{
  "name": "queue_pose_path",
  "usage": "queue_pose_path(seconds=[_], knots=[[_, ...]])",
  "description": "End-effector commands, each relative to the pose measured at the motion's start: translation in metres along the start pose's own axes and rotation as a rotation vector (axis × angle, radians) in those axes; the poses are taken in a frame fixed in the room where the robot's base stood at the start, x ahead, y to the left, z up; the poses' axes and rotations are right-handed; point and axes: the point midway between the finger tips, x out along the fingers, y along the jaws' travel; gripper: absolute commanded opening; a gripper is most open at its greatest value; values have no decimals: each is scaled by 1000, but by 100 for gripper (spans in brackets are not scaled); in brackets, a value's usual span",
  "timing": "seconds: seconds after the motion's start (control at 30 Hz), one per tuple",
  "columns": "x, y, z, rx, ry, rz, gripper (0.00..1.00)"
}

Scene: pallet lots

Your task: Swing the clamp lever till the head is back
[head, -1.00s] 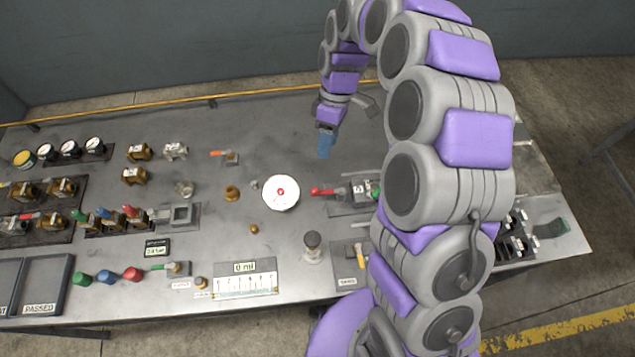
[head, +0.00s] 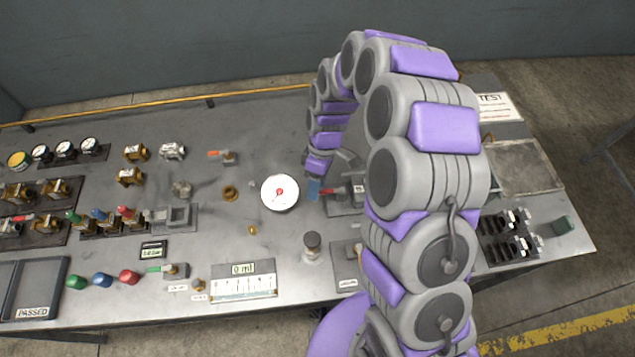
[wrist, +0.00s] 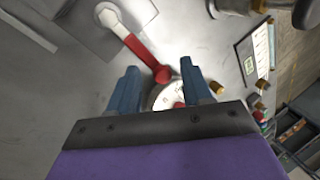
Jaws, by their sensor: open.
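A red lever (head: 327,191) with a round red end sticks out left from a grey fixture (head: 345,203) right of the white dial. It also shows in the wrist view (wrist: 140,50), running from a grey pivot down to its ball end. My gripper (head: 314,188) is open, with its blue fingers low over the bench beside the lever's end. In the wrist view my gripper (wrist: 158,68) has the ball end showing between its two fingertips, with no clear grip on it. My arm hides much of the fixture, and the clamp head cannot be made out.
The white dial (head: 280,192) stands just left of my gripper. A dark-topped knob (head: 312,243) stands nearer the front edge. Valves, gauges and coloured knobs fill the bench's left side. A black switch block (head: 505,235) is at the right. The bench's back middle is clear.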

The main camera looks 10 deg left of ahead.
Motion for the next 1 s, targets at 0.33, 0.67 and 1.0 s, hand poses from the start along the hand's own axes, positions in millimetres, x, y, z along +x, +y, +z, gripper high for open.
queue_pose_path(seconds=[0.33, 0.67, 1.0], knots=[[-2, 0, 3, -1, 5, 0, 34], [-2, 1, 4, -1, 3, 1, 2], [0, 1, 3, -1, 1, -1, 0]])
